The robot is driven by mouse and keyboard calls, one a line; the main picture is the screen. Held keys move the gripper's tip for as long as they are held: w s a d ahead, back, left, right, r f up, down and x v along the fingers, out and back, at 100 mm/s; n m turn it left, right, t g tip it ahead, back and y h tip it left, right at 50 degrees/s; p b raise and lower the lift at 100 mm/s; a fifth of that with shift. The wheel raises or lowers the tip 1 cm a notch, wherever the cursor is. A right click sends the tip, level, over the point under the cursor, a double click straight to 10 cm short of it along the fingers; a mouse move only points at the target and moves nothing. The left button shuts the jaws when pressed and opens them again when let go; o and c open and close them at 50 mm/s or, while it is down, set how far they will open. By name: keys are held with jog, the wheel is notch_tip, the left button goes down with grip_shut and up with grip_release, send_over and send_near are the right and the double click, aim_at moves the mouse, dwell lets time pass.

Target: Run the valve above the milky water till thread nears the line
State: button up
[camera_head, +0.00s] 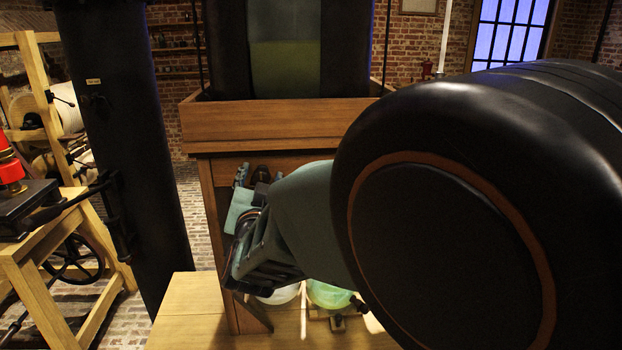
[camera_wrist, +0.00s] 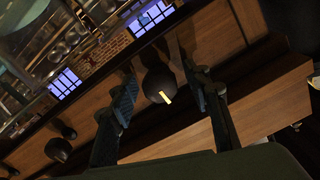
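A jar of whitish, milky liquid (camera_head: 279,294) shows low under the wooden cabinet, partly hidden by my arm. My gripper (camera_wrist: 158,78) is open in the wrist view, its two dark fingers on either side of a dark rounded knob (camera_wrist: 158,86) with a pale yellow mark. Gaps show beside the knob, and I cannot tell whether either finger touches it. In the head view my gripper (camera_head: 258,180) is at the cabinet front, with a dark knob between its fingers. The thread and the line cannot be made out.
A jar of green liquid (camera_head: 328,294) stands right of the milky one, with a small dark fitting (camera_head: 338,322) in front. Another dark knob (camera_wrist: 58,149) shows at lower left in the wrist view. A wooden trough (camera_head: 270,122) sits above. A black column (camera_head: 125,150) stands left.

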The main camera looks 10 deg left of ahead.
jog(key=c, duration=1)
jog(key=shift+r+n+p, duration=0.2)
jog(key=shift+n+p, duration=0.7)
jog(key=shift+p, duration=0.05)
jog(key=n+p, duration=0.1)
jog(key=n, duration=0.1)
jog(key=shift+n+p, duration=0.35)
jog(key=shift+n, duration=0.05)
jog(key=shift+f+n+p, duration=0.2)
jog(key=shift+n+p, duration=0.25)
jog(key=shift+n, duration=0.75)
